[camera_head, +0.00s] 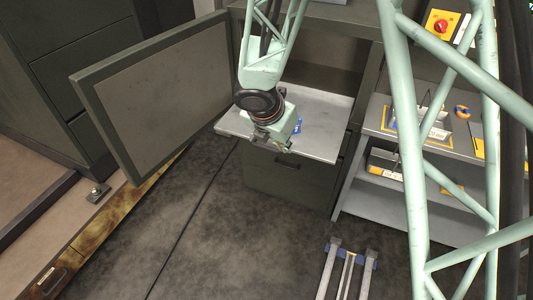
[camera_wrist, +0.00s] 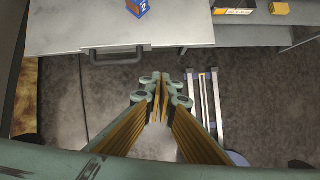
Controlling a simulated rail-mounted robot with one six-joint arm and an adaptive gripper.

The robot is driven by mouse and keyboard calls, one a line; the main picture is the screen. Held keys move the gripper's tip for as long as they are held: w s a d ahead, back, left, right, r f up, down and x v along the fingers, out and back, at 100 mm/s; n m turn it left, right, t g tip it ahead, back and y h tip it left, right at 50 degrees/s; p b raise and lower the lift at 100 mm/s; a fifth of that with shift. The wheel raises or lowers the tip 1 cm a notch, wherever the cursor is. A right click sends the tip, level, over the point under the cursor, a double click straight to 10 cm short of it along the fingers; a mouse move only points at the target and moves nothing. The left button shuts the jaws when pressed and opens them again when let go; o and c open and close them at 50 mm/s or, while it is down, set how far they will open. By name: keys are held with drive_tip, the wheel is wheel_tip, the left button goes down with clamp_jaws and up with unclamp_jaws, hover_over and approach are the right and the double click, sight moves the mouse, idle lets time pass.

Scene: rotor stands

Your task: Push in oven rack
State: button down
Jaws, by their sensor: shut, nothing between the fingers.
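The oven rack (camera_head: 330,112) is a light grey metal shelf, sticking out of the open dark cabinet (camera_head: 368,70). In the wrist view the rack (camera_wrist: 70,28) fills the upper left. A small blue and orange box (camera_wrist: 138,7) sits on it; only its blue part (camera_head: 298,127) shows in the head view, beside my gripper. My gripper (camera_head: 286,148) is at the rack's front edge in the head view and hides part of it. In the wrist view my gripper (camera_wrist: 161,82) is shut and empty, its fingertips apart from the rack in the picture. I cannot tell whether it touches the rack.
The cabinet door (camera_head: 155,90) stands wide open at the left. Grey shelves (camera_head: 375,122) with tools stand at the right. Metal rails (camera_head: 345,270) lie on the floor.

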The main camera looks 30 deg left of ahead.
drive_tip(key=s+a+f+n, duration=0.2)
drive_tip(key=s+a, duration=0.1)
drive_tip(key=a, duration=0.3)
drive_tip(key=shift+s+f+y, duration=0.2)
drive_tip(key=shift+f+y, duration=0.05)
drive_tip(key=shift+y, duration=0.15)
drive_tip(key=shift+w+d+f, duration=0.1)
drive_tip(key=shift+f, duration=0.05)
drive_tip(key=w+f+b, duration=0.2)
drive_tip(key=w+f, duration=0.6)
drive_tip(key=shift+a, duration=0.3)
drive_tip(key=shift+w, duration=0.1)
idle(0.6)
